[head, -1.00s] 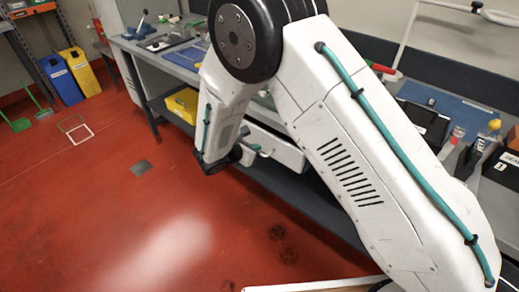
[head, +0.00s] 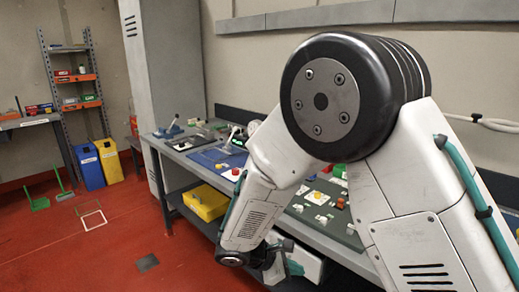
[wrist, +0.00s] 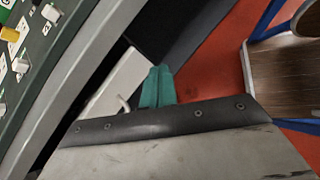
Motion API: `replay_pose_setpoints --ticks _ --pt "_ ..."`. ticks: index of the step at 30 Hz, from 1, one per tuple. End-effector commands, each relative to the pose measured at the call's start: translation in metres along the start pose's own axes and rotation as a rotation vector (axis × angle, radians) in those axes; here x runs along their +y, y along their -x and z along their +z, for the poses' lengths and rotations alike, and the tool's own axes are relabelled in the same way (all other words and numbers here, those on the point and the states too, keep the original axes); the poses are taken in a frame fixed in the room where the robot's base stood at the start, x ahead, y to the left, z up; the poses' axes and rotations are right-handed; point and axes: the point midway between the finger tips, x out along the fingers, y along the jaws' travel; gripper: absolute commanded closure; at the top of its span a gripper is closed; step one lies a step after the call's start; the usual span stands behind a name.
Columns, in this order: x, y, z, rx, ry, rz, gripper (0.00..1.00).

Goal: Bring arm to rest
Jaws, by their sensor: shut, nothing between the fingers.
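My white arm with its black joint fills the right and middle of the head view, bent down at the elbow. My gripper (wrist: 158,88) shows in the wrist view as two teal fingers pressed together, with nothing between them. The fingers appear in front of a white drawer front with a handle (wrist: 122,101); I cannot tell how far apart they are. In the head view the gripper end (head: 294,267) hangs low beside the front of the workbench (head: 326,239), partly hidden by my wrist.
A board with small components (head: 315,205) and a blue mat (head: 208,157) lie on the bench, with a yellow bin (head: 205,203) below. Blue and yellow bins (head: 89,167) stand far left. A stool with a brown seat (wrist: 285,85) is right in the wrist view.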

Motion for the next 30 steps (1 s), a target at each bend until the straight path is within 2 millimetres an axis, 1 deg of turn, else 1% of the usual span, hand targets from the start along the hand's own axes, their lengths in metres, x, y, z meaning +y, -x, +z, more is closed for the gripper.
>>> replay_pose_setpoints --ticks 1,6,9,12,15,21,27,30 --pt "-0.007 0.003 0.024 0.018 -0.079 -0.051 1.00" --pt "-0.045 0.014 0.096 0.083 -0.357 -0.250 1.00" --pt "-0.069 0.021 0.132 0.125 -0.513 -0.360 1.00" --pt "-0.093 0.029 0.163 0.171 -0.662 -0.463 1.00" --pt "-0.117 0.038 0.190 0.220 -0.805 -0.558 1.00" --pt "-0.163 0.055 0.232 0.333 -1.070 -0.717 1.00" --pt "-0.202 0.070 0.263 0.464 -1.304 -0.813 1.00" --pt "-0.215 0.074 0.276 0.521 -1.397 -0.820 1.00"
